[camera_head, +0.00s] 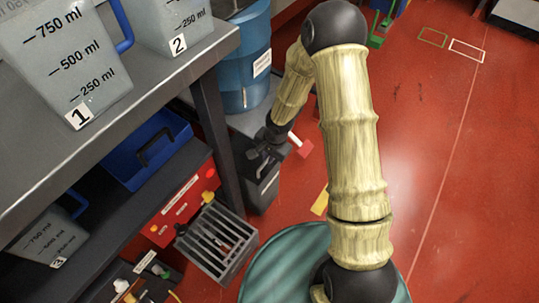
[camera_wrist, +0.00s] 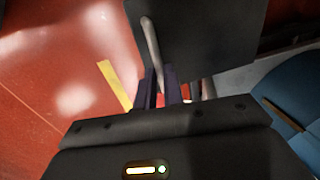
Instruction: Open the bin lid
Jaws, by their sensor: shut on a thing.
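The dark grey bin (camera_head: 264,188) stands on the floor by the end of the metal table. Its upper part is partly covered by my gripper in the head view. In the wrist view the dark lid panel (camera_wrist: 215,35) fills the upper middle, with a pale bar handle (camera_wrist: 151,40) at its left. My gripper (camera_wrist: 160,88) has its fingers closed on the lower part of this handle. In the head view my gripper (camera_head: 267,143) is at the bin's top; its fingertips are too small to make out. How far the lid is raised I cannot tell.
A blue barrel (camera_head: 241,75) stands close behind the bin. The metal table (camera_head: 150,90) holds measuring jugs, with a blue crate (camera_head: 150,143) on its lower shelf. A grey slotted crate (camera_head: 216,243) stands in front of the bin. Red floor (camera_head: 460,180) is clear at right.

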